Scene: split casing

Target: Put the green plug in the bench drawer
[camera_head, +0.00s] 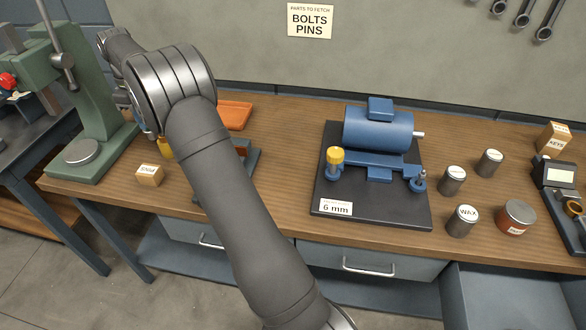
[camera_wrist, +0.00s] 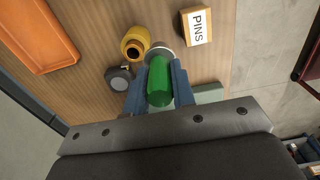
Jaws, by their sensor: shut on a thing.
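The green plug (camera_wrist: 160,82) is held between the two blue-grey fingers of my gripper (camera_wrist: 158,88) in the wrist view. The fingers press on it from both sides, above the wooden bench top. In the head view my arm hides the plug and the fingertips. Two drawer fronts with handles show under the bench, one at the middle (camera_head: 371,268) and one further left (camera_head: 200,235), both looking shut. At the lower right, an open grey drawer-like box (camera_head: 513,294) shows under the bench edge, cut off by the frame.
A yellow ring-like part (camera_wrist: 135,44), a dark round part (camera_wrist: 120,78) and the PINS box (camera_wrist: 198,27) lie close to my gripper. An orange tray (camera_head: 235,115) is behind my arm. A blue motor (camera_head: 378,128) on a black plate, several tins (camera_head: 463,220) and a green press (camera_head: 97,120) stand on the bench.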

